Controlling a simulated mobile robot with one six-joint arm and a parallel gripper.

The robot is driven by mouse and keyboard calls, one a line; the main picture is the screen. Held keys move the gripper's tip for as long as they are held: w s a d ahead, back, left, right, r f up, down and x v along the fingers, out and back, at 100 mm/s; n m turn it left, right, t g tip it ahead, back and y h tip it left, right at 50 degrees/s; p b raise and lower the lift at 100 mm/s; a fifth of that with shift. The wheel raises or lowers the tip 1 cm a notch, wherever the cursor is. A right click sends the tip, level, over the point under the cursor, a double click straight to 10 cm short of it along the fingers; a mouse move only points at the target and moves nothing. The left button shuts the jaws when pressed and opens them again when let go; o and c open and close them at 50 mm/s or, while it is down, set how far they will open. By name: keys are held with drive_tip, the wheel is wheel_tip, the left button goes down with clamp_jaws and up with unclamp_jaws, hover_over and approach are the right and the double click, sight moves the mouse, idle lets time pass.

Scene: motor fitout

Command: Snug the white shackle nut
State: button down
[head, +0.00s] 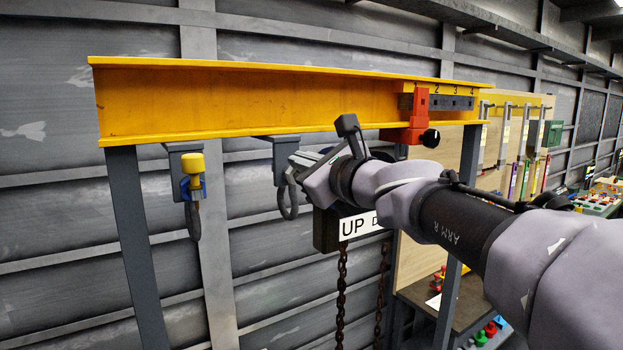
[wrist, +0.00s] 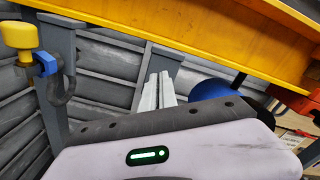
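The yellow beam (head: 250,98) carries two grey brackets with shackles. The right shackle (head: 288,202) hangs below its bracket (head: 284,148), just left of my gripper (head: 297,165). My gripper's tips are at the upper part of this shackle; I cannot tell whether they touch it. In the wrist view, the pale fingers (wrist: 158,91) lie close together in front of the right bracket (wrist: 150,62). No white nut can be made out; my gripper may hide it. The left shackle (head: 194,221) has a blue nut (head: 186,188) and a yellow cap (head: 193,163).
A red stop (head: 418,115) with a black knob is clamped on the beam near numbers. A dark hoist box (head: 325,230) with an "UP" label (head: 355,226) and chains (head: 342,290) hang below my arm. A blue rounded part (wrist: 210,88) shows right of the fingers.

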drive_tip(key=shift+d, duration=0.1)
idle(0.3)
drive_tip(key=shift+w+r+p, duration=0.1)
drive_tip(key=shift+r+p, duration=0.2)
drive_tip(key=shift+r, duration=0.05)
drive_tip(key=shift+d, duration=0.25)
drive_tip(key=b+v, duration=0.1)
drive_tip(key=v, duration=0.4)
drive_tip(key=shift+s, duration=0.35)
drive_tip(key=shift+d, duration=0.1)
